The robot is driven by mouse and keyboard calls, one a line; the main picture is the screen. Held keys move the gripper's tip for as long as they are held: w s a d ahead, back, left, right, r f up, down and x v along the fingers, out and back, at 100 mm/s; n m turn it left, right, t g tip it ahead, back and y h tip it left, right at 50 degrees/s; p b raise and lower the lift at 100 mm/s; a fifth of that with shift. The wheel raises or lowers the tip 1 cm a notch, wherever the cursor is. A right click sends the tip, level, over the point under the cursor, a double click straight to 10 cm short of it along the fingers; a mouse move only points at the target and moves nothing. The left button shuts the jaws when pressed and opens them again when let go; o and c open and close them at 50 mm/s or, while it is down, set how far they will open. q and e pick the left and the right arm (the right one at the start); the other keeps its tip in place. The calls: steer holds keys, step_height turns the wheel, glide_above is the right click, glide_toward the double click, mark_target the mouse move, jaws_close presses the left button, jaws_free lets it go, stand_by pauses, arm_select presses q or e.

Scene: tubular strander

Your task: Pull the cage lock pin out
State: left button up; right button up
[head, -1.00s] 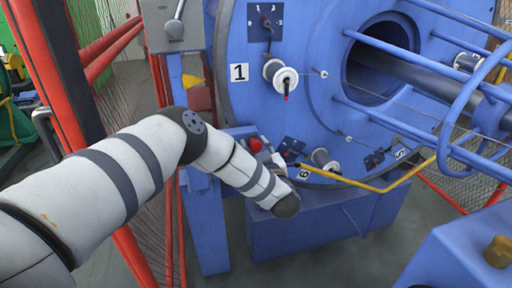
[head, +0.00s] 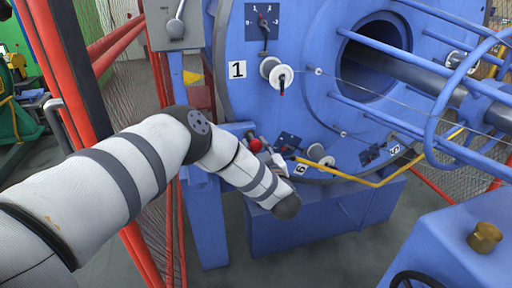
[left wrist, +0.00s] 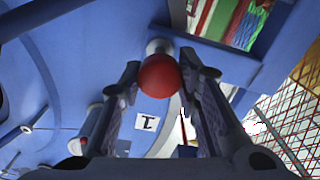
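The cage lock pin's red ball knob (head: 256,145) shows in the head view beside the lower left rim of the big blue disc. In the left wrist view the red knob (left wrist: 162,74) sits on a pale stem, between the two dark fingers of my left gripper (left wrist: 160,78). The fingers stand apart, one on each side of the knob; I cannot tell whether either touches it. In the head view my left forearm hides most of that gripper. My right gripper is in neither view.
The blue disc (head: 308,112) carries white spools and number plates. Blue cage tubes (head: 400,60) and a yellow rod (head: 375,182) reach out to the right. A red fence post (head: 62,75) and mesh stand at the left. A blue housing with a brass knob (head: 485,237) is at lower right.

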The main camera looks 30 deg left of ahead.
arm_select(q)
steer(key=o, duration=0.4)
steer(key=shift+d, duration=0.1)
steer(key=v, duration=1.2)
steer(key=shift+s, duration=0.1)
